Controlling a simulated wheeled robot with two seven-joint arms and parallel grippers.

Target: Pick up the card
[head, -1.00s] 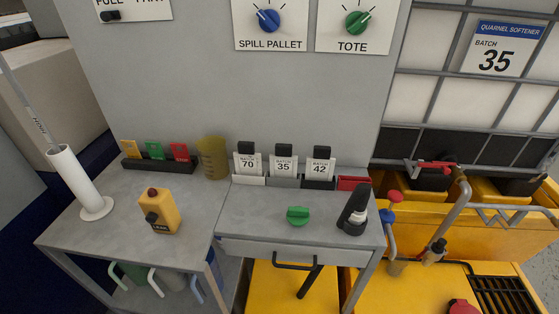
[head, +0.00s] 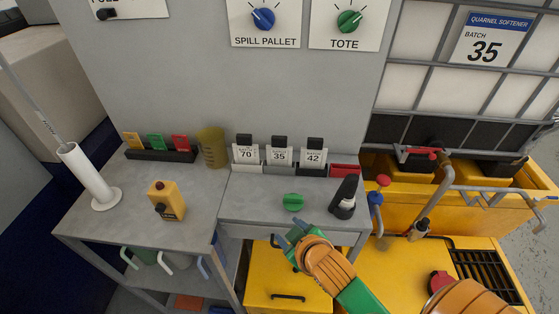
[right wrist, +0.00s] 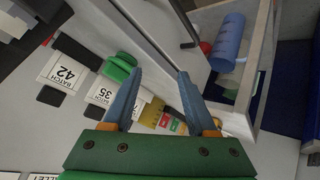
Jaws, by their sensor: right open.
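Three white cards stand upright in holders at the back of the right-hand worktop: batch 70 (head: 245,154), batch 35 (head: 279,156) and batch 42 (head: 313,158). Yellow (head: 133,141), green (head: 156,142) and red (head: 180,142) cards stand in a dark rack on the left. My right gripper (head: 290,236) is open and empty at the worktop's front edge, in front of the green knob (head: 292,202). In the right wrist view, batch 42 (right wrist: 62,68) and batch 35 (right wrist: 103,92) lie beyond the left finger. My left gripper is not in view.
A black handheld device (head: 345,197) stands right of the green knob. An orange pendant (head: 166,200), a white tube (head: 88,178) and an olive beaker (head: 212,148) are on the left worktop. Pipes and valves (head: 430,200) crowd the right. The worktop's front left part is clear.

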